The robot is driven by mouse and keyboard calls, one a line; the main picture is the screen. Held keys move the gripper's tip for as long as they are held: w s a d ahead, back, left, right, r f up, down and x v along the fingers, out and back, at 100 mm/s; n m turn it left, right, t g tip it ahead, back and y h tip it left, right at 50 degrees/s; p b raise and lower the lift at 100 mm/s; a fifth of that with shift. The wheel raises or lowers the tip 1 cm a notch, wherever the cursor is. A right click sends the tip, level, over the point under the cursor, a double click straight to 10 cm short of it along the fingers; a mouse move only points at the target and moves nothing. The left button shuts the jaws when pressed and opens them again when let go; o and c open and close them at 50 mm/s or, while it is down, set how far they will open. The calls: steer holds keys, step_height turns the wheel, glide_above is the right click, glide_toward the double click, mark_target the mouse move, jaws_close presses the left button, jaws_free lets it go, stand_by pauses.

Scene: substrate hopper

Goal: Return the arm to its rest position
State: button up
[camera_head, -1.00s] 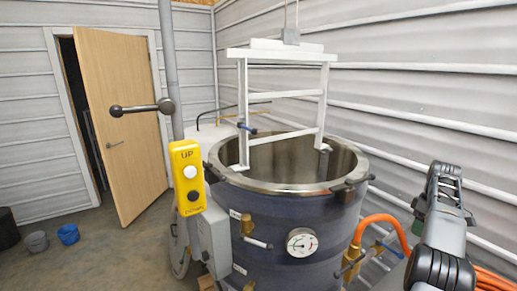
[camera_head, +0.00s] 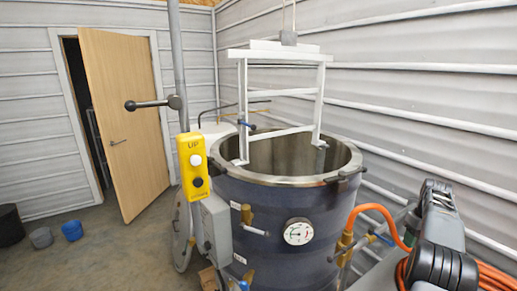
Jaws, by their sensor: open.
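Part of my arm (camera_head: 440,225), grey links with black joints, shows at the lower right in the head view. It stands right of the large dark steel vat (camera_head: 270,215). My gripper cannot be made out, so its jaws are not seen. Nothing held is visible.
A white frame (camera_head: 240,100) rises over the open vat. A yellow button box (camera_head: 192,172) and a lever (camera_head: 155,103) are on a pole left of it. An orange hose (camera_head: 375,208) runs close to my arm.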

steer(key=s+a+r+t, duration=0.1)
steer(key=s+a, duration=0.5)
steer(key=a, duration=0.6)
steer(key=s+a+r+t+h+b, duration=0.1)
steer(key=s+a+t, duration=0.1)
steer(key=s+a, duration=0.5)
steer(key=s+a+r+t+b, duration=0.1)
steer(key=s+a, duration=0.5)
steer(key=a, duration=1.3)
steer(key=shift+s+r+t, duration=0.4)
steer(key=shift+r+t, duration=0.15)
steer(key=shift+t, duration=0.15)
